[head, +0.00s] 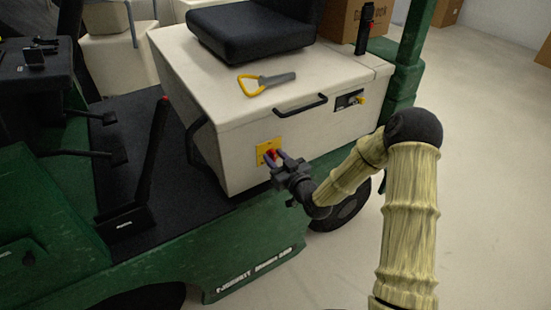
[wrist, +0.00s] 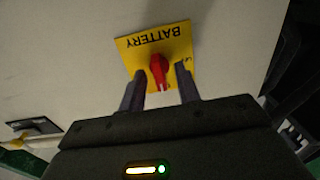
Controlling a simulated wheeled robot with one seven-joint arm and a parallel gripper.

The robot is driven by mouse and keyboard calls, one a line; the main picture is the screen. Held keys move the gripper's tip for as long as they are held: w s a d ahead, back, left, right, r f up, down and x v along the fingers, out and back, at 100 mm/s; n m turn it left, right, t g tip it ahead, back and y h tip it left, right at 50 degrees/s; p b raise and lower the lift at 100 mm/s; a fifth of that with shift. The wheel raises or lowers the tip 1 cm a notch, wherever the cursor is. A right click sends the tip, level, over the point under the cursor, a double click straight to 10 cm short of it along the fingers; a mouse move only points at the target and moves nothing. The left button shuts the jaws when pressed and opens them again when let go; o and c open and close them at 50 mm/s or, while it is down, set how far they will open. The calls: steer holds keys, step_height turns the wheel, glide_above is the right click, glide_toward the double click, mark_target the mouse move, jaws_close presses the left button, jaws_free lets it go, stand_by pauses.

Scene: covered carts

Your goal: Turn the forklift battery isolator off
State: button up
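The battery isolator is a red rotary knob (wrist: 158,70) on a yellow plate (wrist: 130,48) lettered BATTERY, which reads upside down in the wrist view. In the head view the yellow plate (head: 264,148) is on the front of the forklift's cream seat box. The knob's handle lies roughly along the fingers in the wrist view, with a white mark at its near end. My gripper (wrist: 161,70) is open, one dark finger on each side of the knob, with gaps showing. In the head view my gripper (head: 276,158) partly covers the red knob.
A black handle (head: 301,106) and a small dark panel (head: 349,100) with a yellow part sit on the box front. A yellow-handled tool (head: 263,83) lies on top, near the black seat (head: 250,35). A black lever (head: 152,150) stands at left. Open floor lies at right.

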jaws_close()
